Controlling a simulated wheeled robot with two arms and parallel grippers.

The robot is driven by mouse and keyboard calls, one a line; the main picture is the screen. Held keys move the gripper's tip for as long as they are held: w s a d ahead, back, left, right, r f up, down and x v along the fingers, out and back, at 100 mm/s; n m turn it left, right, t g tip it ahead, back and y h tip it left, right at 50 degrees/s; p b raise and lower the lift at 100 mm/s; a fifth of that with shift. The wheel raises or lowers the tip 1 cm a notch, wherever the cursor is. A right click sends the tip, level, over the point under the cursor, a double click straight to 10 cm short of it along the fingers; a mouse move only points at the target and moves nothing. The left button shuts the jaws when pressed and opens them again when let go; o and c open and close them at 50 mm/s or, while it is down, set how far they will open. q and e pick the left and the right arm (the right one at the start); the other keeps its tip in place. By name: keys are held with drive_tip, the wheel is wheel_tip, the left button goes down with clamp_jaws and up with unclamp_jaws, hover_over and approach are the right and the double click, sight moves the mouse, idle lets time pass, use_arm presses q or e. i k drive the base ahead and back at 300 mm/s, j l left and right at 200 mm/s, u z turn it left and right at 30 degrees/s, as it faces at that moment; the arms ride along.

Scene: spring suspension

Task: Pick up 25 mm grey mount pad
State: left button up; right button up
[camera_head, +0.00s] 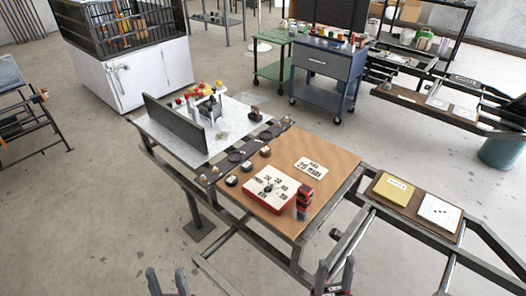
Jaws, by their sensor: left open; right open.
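A brown workboard (336,178) on a metal frame table holds a white card reading "25 mm" (311,168). Several small dark round pieces with pale tops lie along its left edge, one at the front (231,181), one behind it (247,166) and one further back (265,152). They are too small to tell which, if any, is the grey mount pad. My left gripper (168,282) is open and empty at the bottom edge, left of the table. My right gripper (333,278) is open and empty at the bottom, in front of the board. Neither touches anything.
A red-edged white dial box (270,189) and a red-black stack (303,203) stand on the board's front. A white plate with an upright dark panel (174,123) lies behind left. A side tray (416,200) with yellow and white cards is right.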

sight(245, 166)
drive_tip(key=z, duration=0.55)
drive_tip(key=i+j+z, duration=0.15)
drive_tip(key=j+z, duration=0.25)
drive_tip(key=i+j+z, duration=0.1)
drive_tip(key=j+z, duration=0.8)
drive_tip(key=j, duration=0.65)
drive_tip(key=k+j+z, duration=0.1)
drive_tip(key=j, duration=0.65)
drive_tip(key=j+z, duration=0.1)
drive_tip(key=j, duration=0.65)
drive_tip(key=k, duration=0.05)
